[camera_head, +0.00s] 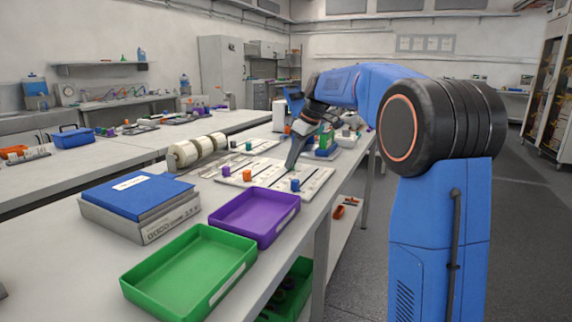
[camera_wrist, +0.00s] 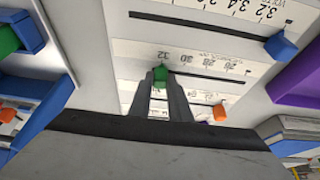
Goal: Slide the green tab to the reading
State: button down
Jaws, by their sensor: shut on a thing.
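The white slider board (camera_head: 262,190) lies on the bench with dark slots and printed scales. In the wrist view, my gripper (camera_wrist: 160,82) is shut on the green tab (camera_wrist: 160,73). The tab sits in its slot close to the printed 32, on the side toward 30. In the head view, my gripper (camera_head: 291,167) reaches down to the board, and its fingers hide the tab. A blue tab (camera_wrist: 281,46) and an orange tab (camera_wrist: 220,112) sit in neighbouring slots. I cannot make out a reading to match.
A purple tray (camera_head: 255,218), a green tray (camera_head: 190,272) and a blue binder on a box (camera_head: 140,210) stand nearer on the bench. Spools (camera_head: 195,150) are left of the board. Blue containers (camera_wrist: 25,35) are close on the wrist view's left.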

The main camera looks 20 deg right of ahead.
jog(key=shift+w+d+r, duration=0.15)
jog(key=shift+w, duration=0.05)
jog(key=c, duration=1.6)
grip_release()
jog(key=shift+c, duration=0.2)
jog(key=v, duration=1.7)
jog(key=shift+d, duration=0.1)
